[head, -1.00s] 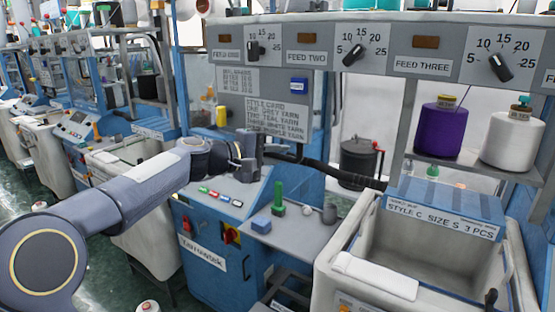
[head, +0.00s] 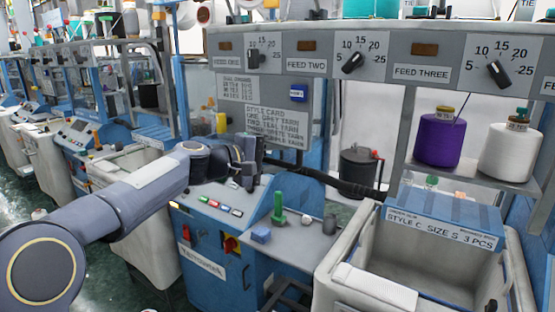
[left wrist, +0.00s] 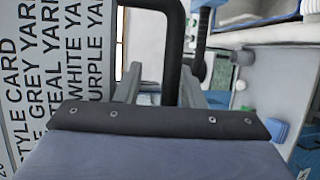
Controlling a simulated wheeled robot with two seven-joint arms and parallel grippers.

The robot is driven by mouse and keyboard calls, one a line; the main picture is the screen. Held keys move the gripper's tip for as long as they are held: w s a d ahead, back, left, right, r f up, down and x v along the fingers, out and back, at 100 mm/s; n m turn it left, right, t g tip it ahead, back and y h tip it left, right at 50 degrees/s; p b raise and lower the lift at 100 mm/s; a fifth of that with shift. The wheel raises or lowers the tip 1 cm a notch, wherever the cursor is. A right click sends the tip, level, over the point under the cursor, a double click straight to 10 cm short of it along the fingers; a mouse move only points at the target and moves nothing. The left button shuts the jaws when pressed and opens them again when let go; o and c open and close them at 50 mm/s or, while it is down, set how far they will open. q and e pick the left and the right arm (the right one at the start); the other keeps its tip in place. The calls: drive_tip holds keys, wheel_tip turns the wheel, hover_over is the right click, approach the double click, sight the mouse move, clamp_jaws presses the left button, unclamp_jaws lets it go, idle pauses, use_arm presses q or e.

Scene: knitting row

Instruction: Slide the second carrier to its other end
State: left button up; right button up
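My left gripper (head: 252,155) is in front of the style card panel (head: 238,90), above the blue control console. In the left wrist view its two fingers (left wrist: 158,88) stand apart, with a black bar (left wrist: 172,55) showing between or behind them; I cannot tell whether they touch it. A black ribbed tube or rail (head: 340,187) runs right from near the gripper. The second carrier cannot be made out for sure; the gripper and wrist may hide it. My right gripper is not in view.
The blue console (head: 205,245) carries a side shelf with a green-handled tool (head: 278,207) and a blue block (head: 261,236). A pale bin (head: 345,275) stands at the lower right. Purple (head: 440,145) and white (head: 509,153) yarn cones stand on a shelf.

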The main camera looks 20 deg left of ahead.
use_arm(q)
drive_tip(key=shift+f, duration=0.1)
drive_tip(key=shift+s+a, duration=0.35)
drive_tip(key=b+v, duration=0.2)
drive_tip(key=v, duration=0.4)
drive_tip(key=shift+s+a, duration=0.15)
drive_tip(key=shift+s, duration=0.2)
drive_tip(key=s+d+f+m+g+y, duration=0.2)
drive_tip(key=s+f+m, duration=0.3)
drive_tip(key=s+f, duration=0.8)
drive_tip(key=s+d+f+m+g+y, duration=0.3)
drive_tip(key=s+d+f+m+g, duration=0.1)
drive_tip(key=s+f, duration=1)
drive_tip(key=s+m+g, duration=0.1)
drive_tip(key=s, duration=0.3)
drive_tip(key=shift+s+d+f+y, duration=0.15)
drive_tip(key=shift+s+d+y, duration=0.15)
drive_tip(key=shift+s+d, duration=0.05)
